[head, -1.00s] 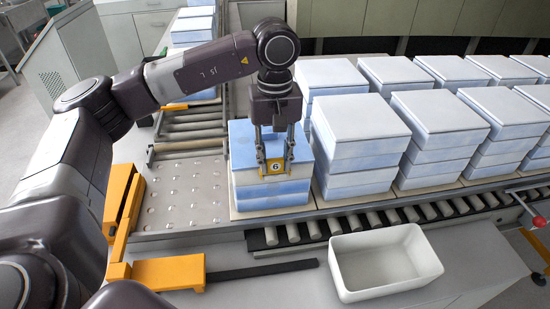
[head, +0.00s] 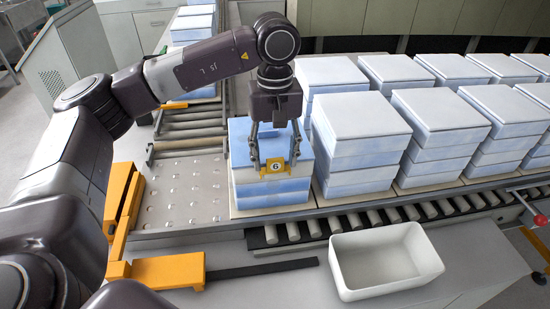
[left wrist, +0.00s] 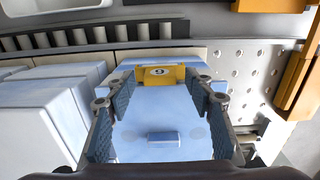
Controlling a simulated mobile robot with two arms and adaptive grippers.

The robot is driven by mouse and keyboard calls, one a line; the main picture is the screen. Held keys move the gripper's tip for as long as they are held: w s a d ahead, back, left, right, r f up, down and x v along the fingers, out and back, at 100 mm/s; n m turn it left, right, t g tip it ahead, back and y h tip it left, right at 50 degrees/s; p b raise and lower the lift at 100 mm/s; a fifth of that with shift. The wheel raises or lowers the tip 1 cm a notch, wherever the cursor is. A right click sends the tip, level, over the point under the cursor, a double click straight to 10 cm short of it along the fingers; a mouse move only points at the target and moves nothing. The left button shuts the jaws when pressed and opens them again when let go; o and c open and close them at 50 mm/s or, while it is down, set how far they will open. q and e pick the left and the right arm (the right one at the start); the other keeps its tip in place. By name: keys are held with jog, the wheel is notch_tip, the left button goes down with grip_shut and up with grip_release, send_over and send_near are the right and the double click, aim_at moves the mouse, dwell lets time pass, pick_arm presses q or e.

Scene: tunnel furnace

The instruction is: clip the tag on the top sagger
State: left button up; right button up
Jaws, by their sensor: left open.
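The yellow tag (head: 277,168), with a dark number on a white disc, sits at the front upper edge of the top sagger (head: 239,146). That sagger is pale blue and tops a stack on the conveyor. In the left wrist view the tag (left wrist: 160,74) straddles the far rim of the sagger (left wrist: 150,112). My left gripper (head: 275,164) points down over the sagger, open, with its fingers spread to either side of the tag. In the left wrist view the fingers (left wrist: 161,100) show clear gaps from the tag. My right gripper is not in view.
More sagger stacks (head: 360,116) stand close on the right. An empty white bin (head: 385,262) is on the front ledge. A yellow fixture (head: 168,272) with a dark bar lies at front left. The perforated plate (head: 185,195) left of the stack is clear.

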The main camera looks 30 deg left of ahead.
pick_arm(q)
notch_tip(320, 180, up, 11)
dwell(0.3)
jog(key=shift+r, duration=0.15)
